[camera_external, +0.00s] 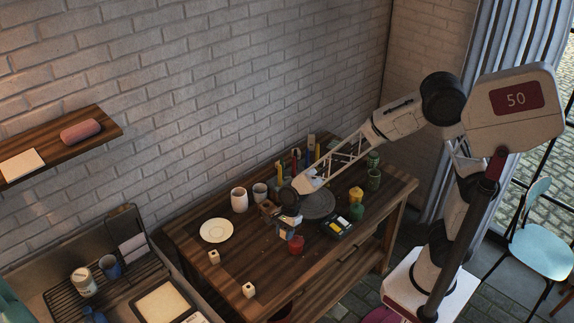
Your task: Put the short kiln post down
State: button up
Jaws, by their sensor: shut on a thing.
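My gripper (290,229) is low over the front middle of the wooden table, left of the dark round wheel (318,205). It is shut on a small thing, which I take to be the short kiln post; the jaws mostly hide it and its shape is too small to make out. A red jar (296,246) stands just below the gripper in the picture. Two small cream blocks with dark holes, like kiln posts, stand on the table: one near the plate (214,257) and one by the front edge (249,290).
A cream plate (216,230) lies at the table's left. Two cups, one white (239,199) and one grey (260,192), stand behind the gripper. A dark paint box (337,227) and yellow-green bottles (356,203) are to the right. Bare wood (255,262) lies between the cream blocks and the red jar.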

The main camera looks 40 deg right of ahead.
jog(key=w+a+m, duration=0.1)
jog(key=w+a, duration=0.2)
jog(key=w, duration=1.1)
jog(key=shift+w+d+f, duration=0.1)
jog(key=shift+w+f, duration=0.05)
jog(key=shift+f, duration=1.25)
jog(key=shift+w+f, duration=0.15)
jog(key=shift+f, duration=1.2)
jog(key=shift+w, duration=0.1)
send_near(220, 235)
jog(key=shift+s+a+f, duration=0.45)
jog(key=shift+a+f, duration=0.15)
jog(key=shift+f, duration=0.25)
jog(key=shift+w+a, duration=0.2)
jog(key=shift+w, duration=0.15)
jog(key=shift+f, duration=1.8)
jog(key=shift+f, duration=0.25)
jog(key=o, duration=1)
